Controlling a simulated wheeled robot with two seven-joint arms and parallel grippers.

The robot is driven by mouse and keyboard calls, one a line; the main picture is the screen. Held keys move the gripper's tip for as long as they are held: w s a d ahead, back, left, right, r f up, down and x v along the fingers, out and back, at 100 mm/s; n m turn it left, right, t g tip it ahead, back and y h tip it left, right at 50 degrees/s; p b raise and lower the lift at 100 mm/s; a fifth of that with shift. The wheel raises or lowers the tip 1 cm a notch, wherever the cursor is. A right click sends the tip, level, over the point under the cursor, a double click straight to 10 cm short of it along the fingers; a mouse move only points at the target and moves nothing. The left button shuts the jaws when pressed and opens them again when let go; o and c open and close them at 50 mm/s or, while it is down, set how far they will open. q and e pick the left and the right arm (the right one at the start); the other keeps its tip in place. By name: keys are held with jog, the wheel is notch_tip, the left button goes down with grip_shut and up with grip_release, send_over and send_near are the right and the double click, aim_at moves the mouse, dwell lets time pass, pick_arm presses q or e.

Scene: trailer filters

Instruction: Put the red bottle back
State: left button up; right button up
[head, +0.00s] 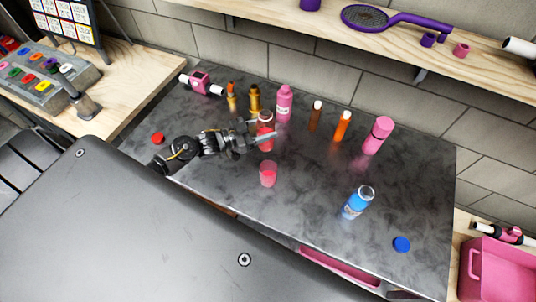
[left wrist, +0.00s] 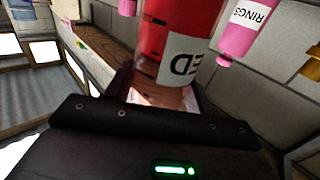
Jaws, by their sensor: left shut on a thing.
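My right gripper is not in view.
A pink bottle (head: 284,103) stands close behind the red one, with gold (head: 254,99) and orange (head: 231,97) bottles to its left. The middle front is clear.

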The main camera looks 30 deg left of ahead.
aim_at(271, 131)
pick_arm(q)
jog(key=shift+d+b, duration=0.2)
jog(key=shift+b, duration=0.15)
jog(key=d+b, duration=0.1)
jog(key=s+r+b, duration=0.1)
jog(key=d+r+b, duration=0.1)
jog(key=b, duration=0.1)
jog(key=shift+s+d+t+y, duration=0.2)
jog(key=shift+d+t+y, duration=0.1)
jog(key=shift+y, duration=0.1)
jog(key=s+d+r+n+t+y+b, duration=0.1)
jog(key=s+r+n+y+b, duration=0.1)
jog(key=s+r+b, duration=0.2)
jog(key=shift+s+d+r+b, duration=0.4)
jog(key=shift+s+r, duration=0.35)
jog(key=shift+r, duration=0.4)
